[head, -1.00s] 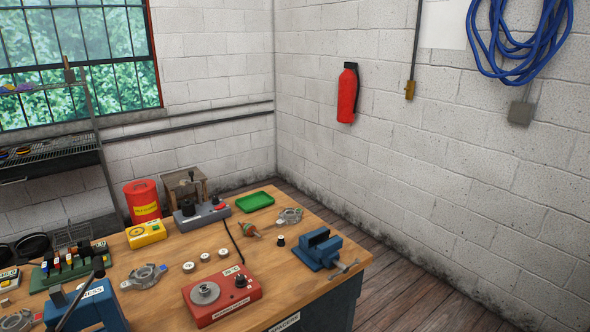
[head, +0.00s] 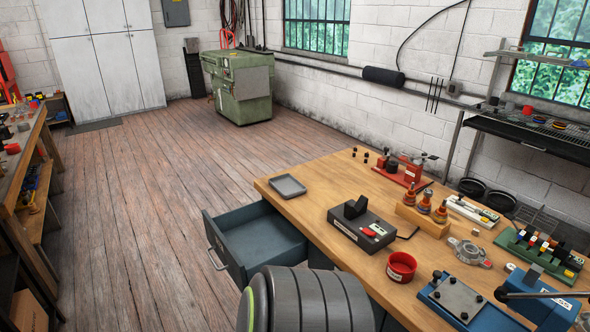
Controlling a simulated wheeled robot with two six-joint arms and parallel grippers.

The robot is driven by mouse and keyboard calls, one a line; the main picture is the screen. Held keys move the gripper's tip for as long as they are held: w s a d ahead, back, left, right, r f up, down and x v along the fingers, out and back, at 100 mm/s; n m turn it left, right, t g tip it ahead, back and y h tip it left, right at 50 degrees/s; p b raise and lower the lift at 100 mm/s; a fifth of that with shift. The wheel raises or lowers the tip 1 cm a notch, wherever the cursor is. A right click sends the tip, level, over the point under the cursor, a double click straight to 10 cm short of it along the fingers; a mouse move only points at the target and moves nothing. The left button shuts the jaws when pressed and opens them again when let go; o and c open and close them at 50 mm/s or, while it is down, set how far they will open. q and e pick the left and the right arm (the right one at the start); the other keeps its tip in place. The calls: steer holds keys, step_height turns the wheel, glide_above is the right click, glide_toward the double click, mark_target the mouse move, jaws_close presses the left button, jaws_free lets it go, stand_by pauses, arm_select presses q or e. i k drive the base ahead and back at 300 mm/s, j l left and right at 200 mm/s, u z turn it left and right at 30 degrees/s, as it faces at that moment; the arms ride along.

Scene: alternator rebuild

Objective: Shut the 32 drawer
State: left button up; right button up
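A blue-grey drawer (head: 232,263) stands pulled out from the left end of the wooden workbench (head: 330,188) in the head view. Its inside shows and looks empty. A pale bar handle (head: 216,259) is on its front. No number can be read on it, so I cannot tell whether it is the 32 drawer. A grey rounded link of my own arm, with a green ring, stands in front of the bench and hides part of the bench front right of the drawer. Neither gripper is in view.
On the bench above the drawer are a grey tray (head: 289,187), a black device (head: 361,229) and a red cup (head: 401,267). The wooden floor (head: 140,210) left of the drawer is clear. Another bench (head: 25,160) stands at the far left.

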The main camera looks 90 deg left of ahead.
mark_target(247, 238)
steer(key=u, duration=3.3)
